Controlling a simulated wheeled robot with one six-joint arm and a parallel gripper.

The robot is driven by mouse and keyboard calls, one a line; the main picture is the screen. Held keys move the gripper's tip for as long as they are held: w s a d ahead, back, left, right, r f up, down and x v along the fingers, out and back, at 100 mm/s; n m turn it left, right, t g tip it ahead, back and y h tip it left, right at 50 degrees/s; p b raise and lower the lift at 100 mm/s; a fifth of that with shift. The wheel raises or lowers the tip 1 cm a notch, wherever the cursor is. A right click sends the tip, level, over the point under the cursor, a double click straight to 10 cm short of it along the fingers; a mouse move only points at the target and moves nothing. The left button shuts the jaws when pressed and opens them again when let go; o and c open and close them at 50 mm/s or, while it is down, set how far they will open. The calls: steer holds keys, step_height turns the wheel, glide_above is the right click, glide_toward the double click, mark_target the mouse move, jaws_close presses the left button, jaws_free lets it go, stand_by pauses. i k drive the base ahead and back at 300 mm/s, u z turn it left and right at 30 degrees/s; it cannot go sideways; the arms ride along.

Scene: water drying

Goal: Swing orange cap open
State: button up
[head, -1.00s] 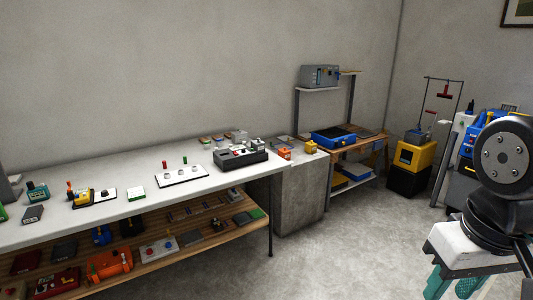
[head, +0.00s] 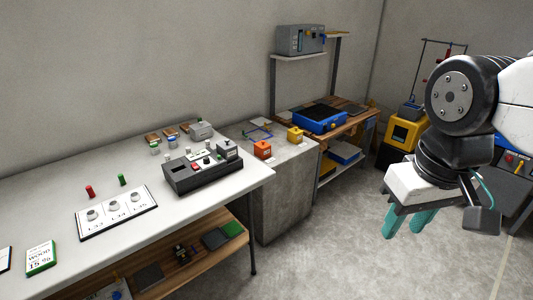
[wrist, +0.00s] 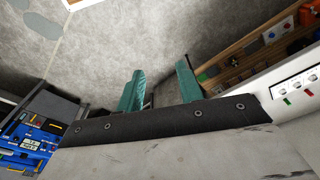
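A small orange box (head: 262,149) stands on the grey concrete block (head: 292,195) past the right end of the white table. It is too small to tell where a cap on it begins or whether one is open. My gripper (head: 407,222) hangs over the floor at the right of the head view, well apart from the orange box. Its two teal fingers are spread with nothing between them, as the wrist view (wrist: 159,85) also shows. The orange box cannot be made out in the wrist view.
A yellow box (head: 295,134) stands to the right of the orange one. The white table (head: 50,195) carries a dark multi-slot device (head: 203,175) and a white panel (head: 117,214) with knobs. A wooden bench with a blue tray (head: 320,119) is behind. Floor under my gripper is clear.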

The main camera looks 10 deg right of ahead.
mark_target(262, 149)
steer(key=u, duration=0.15)
steer(key=i, duration=0.95)
steer(key=u, duration=0.6)
steer(key=i, duration=0.9)
steer(key=u, duration=0.25)
